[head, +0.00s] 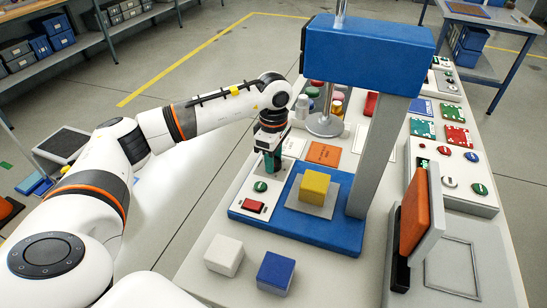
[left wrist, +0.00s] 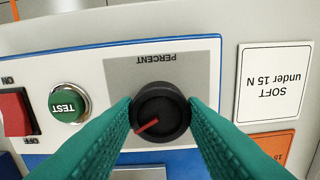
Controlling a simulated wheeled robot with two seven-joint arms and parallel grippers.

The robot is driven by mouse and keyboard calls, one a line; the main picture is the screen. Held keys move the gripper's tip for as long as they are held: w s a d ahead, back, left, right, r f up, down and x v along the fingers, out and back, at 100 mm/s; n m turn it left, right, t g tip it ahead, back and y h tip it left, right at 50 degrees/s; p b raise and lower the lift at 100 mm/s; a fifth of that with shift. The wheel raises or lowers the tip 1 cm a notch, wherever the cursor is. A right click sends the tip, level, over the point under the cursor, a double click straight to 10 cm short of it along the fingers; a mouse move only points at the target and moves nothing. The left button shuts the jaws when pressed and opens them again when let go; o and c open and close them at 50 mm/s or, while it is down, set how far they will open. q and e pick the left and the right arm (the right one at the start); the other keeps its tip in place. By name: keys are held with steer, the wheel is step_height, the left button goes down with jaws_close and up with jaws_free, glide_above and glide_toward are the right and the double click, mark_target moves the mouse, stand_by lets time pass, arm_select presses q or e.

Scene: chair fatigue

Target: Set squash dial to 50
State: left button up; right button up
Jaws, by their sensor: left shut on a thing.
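The squash dial (left wrist: 160,100) is a round black knob with a red pointer line, on a grey plate labelled PERCENT, upside down in the left wrist view. The red line points to the lower left there. My left gripper (head: 272,163) reaches down from above, and its green fingers are shut on the dial, one on each side. The fingers and knob hide any scale marks. In the head view the gripper covers the dial on the blue base (head: 320,233) of the press. My right gripper is in neither view.
A green TEST button (left wrist: 68,103) and a red ON/OFF switch (left wrist: 15,113) sit beside the dial. A yellow block (head: 314,187) lies under the blue press head (head: 368,55). White (head: 224,254) and blue (head: 276,272) blocks stand in front.

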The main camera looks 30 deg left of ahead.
arm_select(q)
steer(key=shift+w+r, duration=0.1)
steer(key=o, duration=1)
step_height(320, 180, up, 12)
steer(key=shift+b, duration=0.65)
